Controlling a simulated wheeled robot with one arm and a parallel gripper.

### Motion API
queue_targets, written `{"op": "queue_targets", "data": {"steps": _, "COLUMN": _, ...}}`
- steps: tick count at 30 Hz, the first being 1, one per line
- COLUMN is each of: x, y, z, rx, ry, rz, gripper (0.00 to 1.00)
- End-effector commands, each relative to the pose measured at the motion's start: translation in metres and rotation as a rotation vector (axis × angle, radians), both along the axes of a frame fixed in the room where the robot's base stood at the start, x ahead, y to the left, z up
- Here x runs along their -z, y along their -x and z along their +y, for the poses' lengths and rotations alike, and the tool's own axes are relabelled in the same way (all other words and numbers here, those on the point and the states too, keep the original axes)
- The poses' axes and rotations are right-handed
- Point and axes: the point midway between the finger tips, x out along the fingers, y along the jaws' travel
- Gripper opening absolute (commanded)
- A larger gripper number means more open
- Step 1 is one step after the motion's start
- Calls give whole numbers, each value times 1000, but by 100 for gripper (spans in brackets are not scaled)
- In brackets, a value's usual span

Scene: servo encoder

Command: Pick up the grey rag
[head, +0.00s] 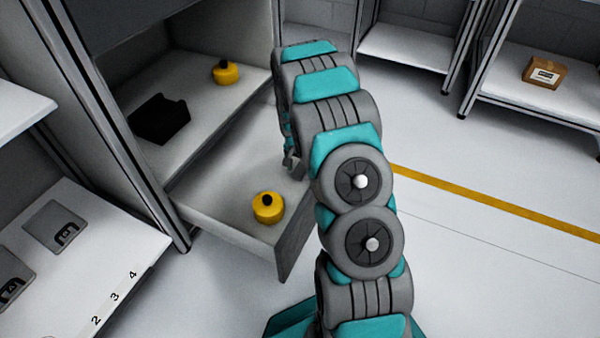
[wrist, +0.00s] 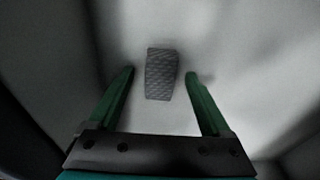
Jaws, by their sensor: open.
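The grey rag (wrist: 161,74) shows in the wrist view as a small dark-grey rectangle with a quilted texture. It lies on the pale floor of what looks like the open drawer (head: 222,205). My gripper (wrist: 159,76) is open and empty, its two green fingers apart on the left and right of the rag in the picture. The gap in height between fingertips and rag is hard to judge. In the head view my arm reaches over the drawer's right part, and the rag is hidden there.
A yellow container (head: 268,208) stands in the drawer near its front. Another yellow container (head: 226,72) and a black object (head: 159,118) are on the shelf above. Drawer walls border the gripper. A cardboard box (head: 545,72) sits on a far right shelf.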

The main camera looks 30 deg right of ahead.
Motion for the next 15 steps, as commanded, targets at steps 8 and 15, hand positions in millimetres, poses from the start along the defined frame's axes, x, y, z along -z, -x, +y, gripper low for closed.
{"op": "queue_targets", "data": {"steps": 8, "x": 0, "y": 0, "z": 0, "rx": 0, "ry": 0, "rz": 0, "gripper": 74}}
{"op": "queue_targets", "data": {"steps": 15, "x": 0, "y": 0, "z": 0, "rx": -1, "ry": 0, "rz": 0, "gripper": 46}}
